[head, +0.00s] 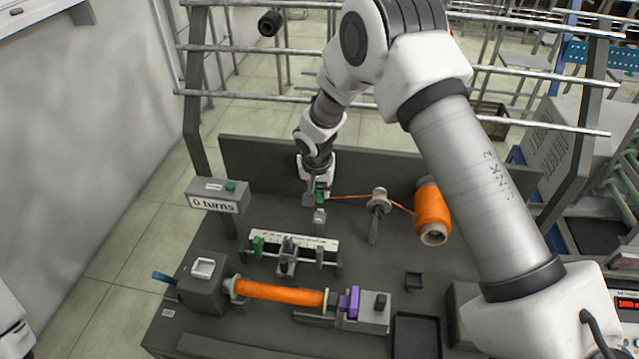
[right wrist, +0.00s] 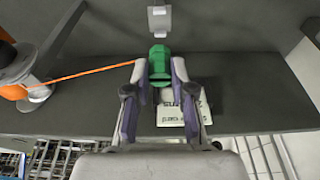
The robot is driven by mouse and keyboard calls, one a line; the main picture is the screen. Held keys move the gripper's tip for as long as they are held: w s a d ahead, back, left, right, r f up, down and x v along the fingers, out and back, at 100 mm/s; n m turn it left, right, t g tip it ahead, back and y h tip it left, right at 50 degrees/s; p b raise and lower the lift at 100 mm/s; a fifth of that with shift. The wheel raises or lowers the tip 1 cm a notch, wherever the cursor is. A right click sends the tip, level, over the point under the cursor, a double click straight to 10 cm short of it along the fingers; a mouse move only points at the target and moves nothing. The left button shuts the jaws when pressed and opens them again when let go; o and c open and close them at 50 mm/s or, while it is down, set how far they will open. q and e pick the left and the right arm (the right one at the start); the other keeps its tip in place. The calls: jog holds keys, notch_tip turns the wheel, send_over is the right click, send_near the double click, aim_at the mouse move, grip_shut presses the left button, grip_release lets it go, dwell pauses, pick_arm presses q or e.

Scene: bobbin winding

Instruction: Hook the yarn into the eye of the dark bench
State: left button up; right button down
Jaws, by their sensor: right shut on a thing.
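My right gripper (head: 318,197) is shut on a green yarn-end piece (right wrist: 159,62), above the back of the dark bench (head: 180,325). The orange yarn (head: 348,197) runs taut from this piece to a round metal guide (head: 379,201), then to the big orange cone (head: 431,213). In the right wrist view the yarn (right wrist: 90,74) comes in from the left. A small light grey fitting (head: 320,216) stands just in front of the gripper; it shows above the green piece in the right wrist view (right wrist: 159,20). I cannot make out an eye in it. My left gripper is out of view.
A winder with an orange-wound bobbin (head: 280,294) and purple part (head: 350,301) fills the front. A rail carriage (head: 287,258) with a white scale stands behind it. A "0 turns" counter box (head: 217,196) is at left. Metal bars cross behind the bench.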

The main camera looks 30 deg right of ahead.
jog(key=f, duration=0.1)
jog(key=f+b, duration=0.1)
jog(key=f, duration=0.1)
jog(key=shift+w+a+f, duration=0.1)
jog(key=shift+w+a, duration=0.1)
jog(key=shift+r, duration=0.3)
jog(key=shift+s+d, duration=0.2)
jog(key=shift+s, duration=0.1)
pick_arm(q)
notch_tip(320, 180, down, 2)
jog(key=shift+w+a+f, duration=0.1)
pick_arm(e)
jog(key=shift+w+a, duration=0.1)
pick_arm(q)
jog(key=shift+b, duration=0.35)
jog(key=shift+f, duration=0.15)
